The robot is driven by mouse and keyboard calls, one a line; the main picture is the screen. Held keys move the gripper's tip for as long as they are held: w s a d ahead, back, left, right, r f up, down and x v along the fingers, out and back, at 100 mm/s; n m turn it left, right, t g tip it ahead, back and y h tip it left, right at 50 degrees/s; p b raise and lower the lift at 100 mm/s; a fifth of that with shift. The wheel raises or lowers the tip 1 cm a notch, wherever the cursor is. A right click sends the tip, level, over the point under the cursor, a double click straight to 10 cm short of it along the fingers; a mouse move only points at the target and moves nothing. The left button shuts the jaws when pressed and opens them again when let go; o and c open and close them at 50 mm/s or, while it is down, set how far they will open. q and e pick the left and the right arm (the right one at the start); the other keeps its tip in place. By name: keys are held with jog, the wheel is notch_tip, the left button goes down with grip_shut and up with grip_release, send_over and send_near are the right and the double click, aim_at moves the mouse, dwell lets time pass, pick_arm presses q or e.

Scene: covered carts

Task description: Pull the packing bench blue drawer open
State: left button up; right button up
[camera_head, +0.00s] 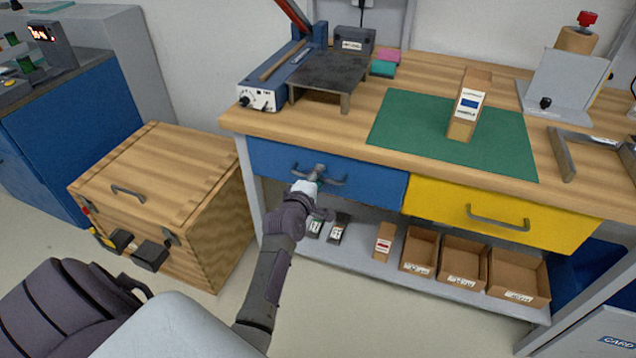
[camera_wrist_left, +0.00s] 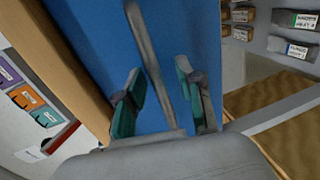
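The blue drawer (camera_head: 375,184) is under the left part of the packing bench top (camera_head: 350,135), and its front looks flush with the bench, so it appears shut. Its grey bar handle (camera_head: 300,174) is partly hidden by my left gripper (camera_head: 319,174), which is at the handle's middle. In the left wrist view the handle (camera_wrist_left: 150,55) runs between the two green-padded fingers of my left gripper (camera_wrist_left: 161,72). The fingers stand apart with visible gaps to the bar, so the gripper is open around it. The blue drawer front (camera_wrist_left: 185,30) fills the space behind. My right gripper is not in view.
A yellow drawer (camera_head: 490,218) is right of the blue one. A lower shelf (camera_head: 350,258) holds open cardboard boxes (camera_head: 461,260). A wooden chest (camera_head: 170,170) stands on the floor at left. A box (camera_head: 467,105) stands on the green mat (camera_head: 400,130) above.

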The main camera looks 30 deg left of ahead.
pick_arm(q)
jog(key=shift+c, duration=0.2)
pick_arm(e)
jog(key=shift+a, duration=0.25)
pick_arm(q)
grip_shut()
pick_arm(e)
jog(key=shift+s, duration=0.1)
